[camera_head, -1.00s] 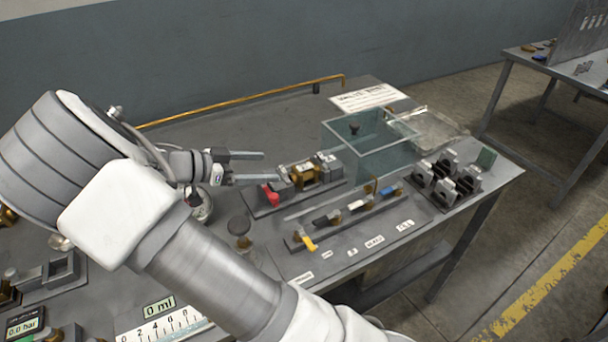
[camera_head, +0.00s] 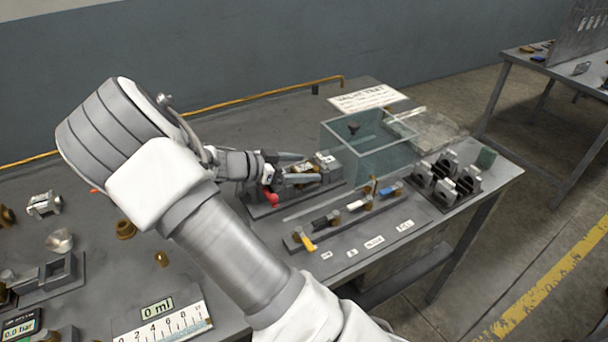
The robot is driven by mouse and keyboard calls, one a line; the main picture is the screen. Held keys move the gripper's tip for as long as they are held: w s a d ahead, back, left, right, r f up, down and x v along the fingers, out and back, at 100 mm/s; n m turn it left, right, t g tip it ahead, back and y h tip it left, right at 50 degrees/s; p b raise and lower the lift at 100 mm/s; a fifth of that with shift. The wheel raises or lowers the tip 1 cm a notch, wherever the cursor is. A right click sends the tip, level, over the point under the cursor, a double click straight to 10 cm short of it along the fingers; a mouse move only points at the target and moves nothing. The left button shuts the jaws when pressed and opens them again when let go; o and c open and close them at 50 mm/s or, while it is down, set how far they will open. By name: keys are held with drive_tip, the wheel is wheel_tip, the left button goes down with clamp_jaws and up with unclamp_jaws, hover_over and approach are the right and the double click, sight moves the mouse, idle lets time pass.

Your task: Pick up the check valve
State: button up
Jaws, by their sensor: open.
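A brass valve body (camera_head: 304,167) sits in a grey fixture on the bench, with a red handle (camera_head: 271,198) at its left end. It may be the check valve, but no label on it can be read. My gripper (camera_head: 310,167) is open, reaching in from the left. One finger shows behind the brass body and one in front, so the body appears between them. Whether the fingers touch it cannot be told. The fingers hide part of the body and fixture.
A clear glass tank (camera_head: 368,150) stands just right of the fixture. A rail with several coloured-handle valves (camera_head: 345,218) lies in front. Dark clamp blocks (camera_head: 447,180) stand at the right. A ruler (camera_head: 165,326) and loose brass parts (camera_head: 125,229) lie at the left.

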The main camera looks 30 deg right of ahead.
clamp_jaws()
idle(0.4)
drive_tip(key=shift+a+r, duration=0.1)
drive_tip(key=shift+r, duration=0.05)
